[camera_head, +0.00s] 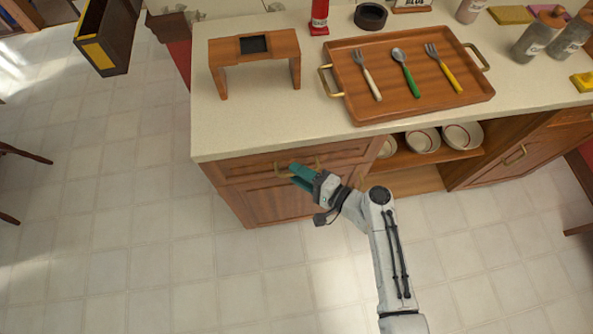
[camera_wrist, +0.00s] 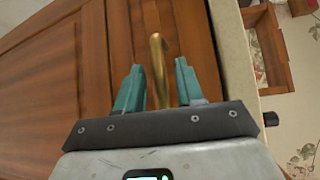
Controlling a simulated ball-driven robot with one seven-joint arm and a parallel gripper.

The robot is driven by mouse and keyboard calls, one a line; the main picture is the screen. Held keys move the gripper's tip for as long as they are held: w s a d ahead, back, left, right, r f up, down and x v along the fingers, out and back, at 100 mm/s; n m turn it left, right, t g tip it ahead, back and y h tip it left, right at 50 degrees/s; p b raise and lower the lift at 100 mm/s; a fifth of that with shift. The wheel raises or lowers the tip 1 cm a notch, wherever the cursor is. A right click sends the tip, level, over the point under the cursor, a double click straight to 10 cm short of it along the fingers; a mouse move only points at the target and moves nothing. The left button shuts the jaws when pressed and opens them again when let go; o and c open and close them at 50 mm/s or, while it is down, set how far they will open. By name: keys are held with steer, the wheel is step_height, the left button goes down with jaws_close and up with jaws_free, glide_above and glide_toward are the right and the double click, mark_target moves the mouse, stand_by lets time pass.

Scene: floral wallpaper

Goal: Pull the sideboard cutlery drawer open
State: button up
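The sideboard cutlery drawer (camera_head: 240,172) is a brown wooden front just under the pale countertop, and it looks shut. Its brass bar handle (camera_wrist: 157,60) shows in the wrist view; in the head view my gripper partly covers it. My gripper (camera_head: 296,174) has teal fingers and is at the drawer front. In the wrist view the fingers (camera_wrist: 158,72) are open, one on each side of the handle, with a gap to it on both sides. Whether the handle lies fully between the fingertips in depth is hard to tell.
A wooden tray (camera_head: 375,109) with two forks and a spoon is on the countertop (camera_head: 320,115). A small wooden stand (camera_head: 229,52) is at its left. Bowls (camera_head: 422,141) sit on an open shelf right of the drawer. The tiled floor (camera_head: 130,210) in front is clear.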

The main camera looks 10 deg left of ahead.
steer(key=shift+w+a+f, duration=0.1)
steer(key=shift+w+a, duration=0.2)
steer(key=shift+a, duration=0.25)
steer(key=shift+c, duration=0.4)
jaws_close()
